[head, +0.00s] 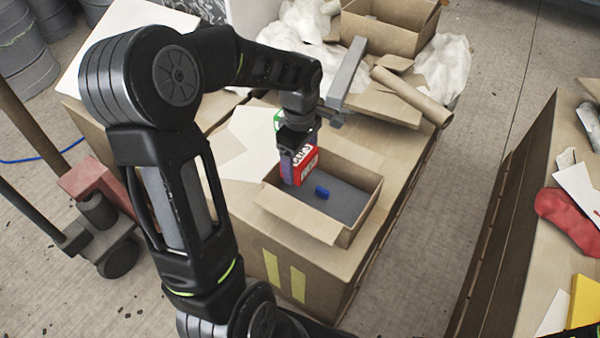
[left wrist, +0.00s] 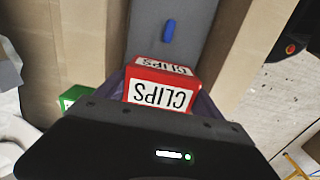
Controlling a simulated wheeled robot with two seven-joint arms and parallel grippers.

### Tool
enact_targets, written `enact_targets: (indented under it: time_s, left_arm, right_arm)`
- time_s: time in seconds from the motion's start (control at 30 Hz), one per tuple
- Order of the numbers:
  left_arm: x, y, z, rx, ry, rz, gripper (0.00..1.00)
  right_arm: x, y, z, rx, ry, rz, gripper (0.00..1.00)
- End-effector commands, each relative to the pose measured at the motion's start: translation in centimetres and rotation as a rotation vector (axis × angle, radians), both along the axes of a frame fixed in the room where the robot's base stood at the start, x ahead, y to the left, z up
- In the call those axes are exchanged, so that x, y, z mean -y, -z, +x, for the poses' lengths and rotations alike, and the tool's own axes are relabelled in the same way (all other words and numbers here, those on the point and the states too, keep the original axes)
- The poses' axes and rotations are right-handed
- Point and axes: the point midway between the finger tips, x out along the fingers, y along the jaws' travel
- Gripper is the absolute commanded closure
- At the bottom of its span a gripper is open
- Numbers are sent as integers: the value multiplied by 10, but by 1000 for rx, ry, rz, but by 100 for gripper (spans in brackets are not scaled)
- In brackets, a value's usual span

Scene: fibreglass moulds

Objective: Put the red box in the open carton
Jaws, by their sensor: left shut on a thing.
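The red box (head: 306,163), with a white label reading CLIPS, is held in my left gripper (head: 297,160), which is shut on it. In the head view the box is over the left end of the open carton (head: 349,236), at about the height of its rim; I cannot tell whether it touches the carton. In the left wrist view the red box (left wrist: 162,88) sits between the fingers, with the carton's grey floor (left wrist: 176,45) beyond it. A small blue object (head: 322,191) lies on that floor. My right gripper is not in view.
A green box (head: 278,121) stands just behind the left gripper. The carton rests on a large cardboard box (head: 235,215). Behind are a grey bar (head: 348,75), a cardboard tube (head: 412,95) and another open box (head: 385,35). A red cloth-like item (head: 568,218) lies at the right.

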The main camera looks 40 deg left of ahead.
Motion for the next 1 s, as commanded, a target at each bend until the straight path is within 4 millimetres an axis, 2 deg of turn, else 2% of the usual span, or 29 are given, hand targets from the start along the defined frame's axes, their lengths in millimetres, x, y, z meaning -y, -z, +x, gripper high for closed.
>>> enact_targets:
  time_s: [0.2, 0.3, 0.6, 0.97, 1.0]
  left_arm:
    - [0, 36, -1, -4, 1, -1, 71]
    - [0, 46, -1, -3, 1, 0, 71]
    - [0, 47, 0, 0, 1, 0, 71]
    - [0, 58, 0, -1, 1, 0, 71]
    - [0, 59, 0, -1, 1, -1, 22]
  right_arm:
    - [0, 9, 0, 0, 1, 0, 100]
    - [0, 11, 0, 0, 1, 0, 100]
    - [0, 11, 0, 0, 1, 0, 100]
    - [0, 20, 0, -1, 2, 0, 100]
    - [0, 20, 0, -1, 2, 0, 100]
